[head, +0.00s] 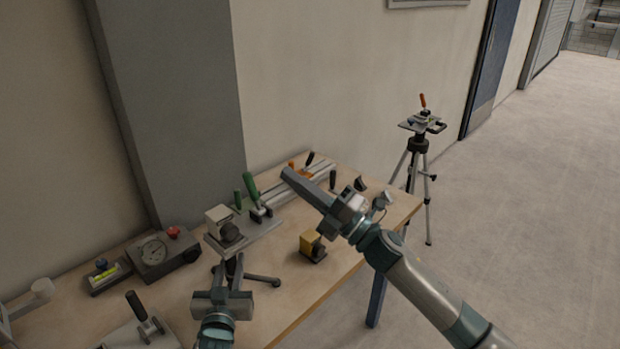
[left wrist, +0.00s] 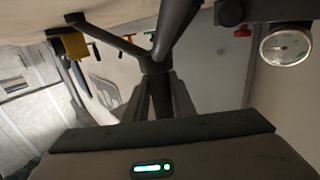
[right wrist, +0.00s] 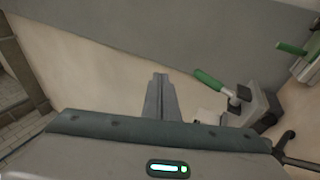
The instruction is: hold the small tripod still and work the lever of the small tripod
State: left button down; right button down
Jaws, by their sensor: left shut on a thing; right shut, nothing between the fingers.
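The small tripod stands on the table, its dark legs (head: 262,281) spread and its flat grey head plate (head: 262,232) on top. The lever (head: 250,185) of the small tripod has a green handle and stands up from a clamp on the plate. A green-handled lever (right wrist: 210,82) also shows in the right wrist view. My left gripper (head: 234,268) is shut on the tripod's post below the plate; the legs and hub (left wrist: 153,62) show close in the left wrist view. My right gripper (head: 287,174) is shut and empty, raised to the right of the lever, apart from it.
A yellow block (head: 312,246) and a rail with clamps (head: 310,178) are on the table. A gauge box (head: 163,253) and a level (head: 108,275) stand left. A large tripod with an orange lever (head: 423,101) stands beyond the table. The wall is close behind.

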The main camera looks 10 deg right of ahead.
pick_arm(q)
jog(key=shift+f, duration=0.1)
pick_arm(e)
jog(key=shift+s+d+r, duration=0.45)
jog(key=shift+s+d, duration=0.15)
jog(key=shift+d, duration=0.15)
jog(key=shift+s+d+r, duration=0.4)
jog(key=shift+s+d, duration=0.2)
jog(key=shift+d, duration=0.15)
pick_arm(q)
jog(key=c, duration=1.4)
grip_release()
jog(key=s+a, duration=0.1)
jog(key=s, duration=1.1)
